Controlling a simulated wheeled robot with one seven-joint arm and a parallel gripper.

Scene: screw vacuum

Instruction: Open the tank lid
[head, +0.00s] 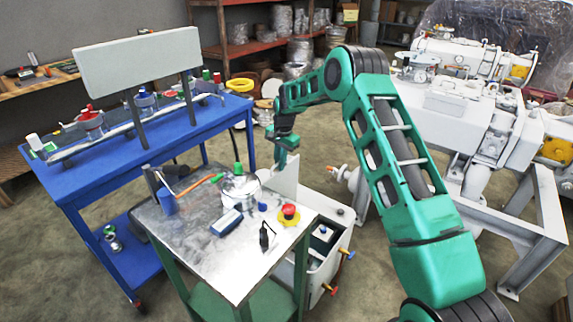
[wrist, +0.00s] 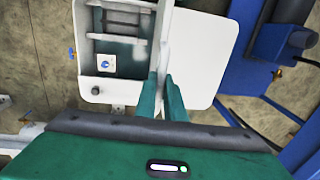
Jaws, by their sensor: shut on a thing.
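The tank (head: 338,262) is a white box beside the metal table, and its top is partly open. Its inside, with several bars and a small blue-marked label, shows in the wrist view (wrist: 92,74). The white tank lid (head: 287,180) is raised and stands tilted up at the tank's edge. In the wrist view the lid (wrist: 203,55) is a flat panel to the right of the opening. My gripper (head: 281,165) is at the lid's upper edge. In the wrist view my gripper's green fingers (wrist: 163,88) are shut on the lid's near edge.
The metal table (head: 190,235) beside the tank holds a steel pot (head: 240,188), a red button (head: 289,212) and tools. A blue bench (head: 75,175) stands at the left. White pump machinery (head: 470,110) fills the right.

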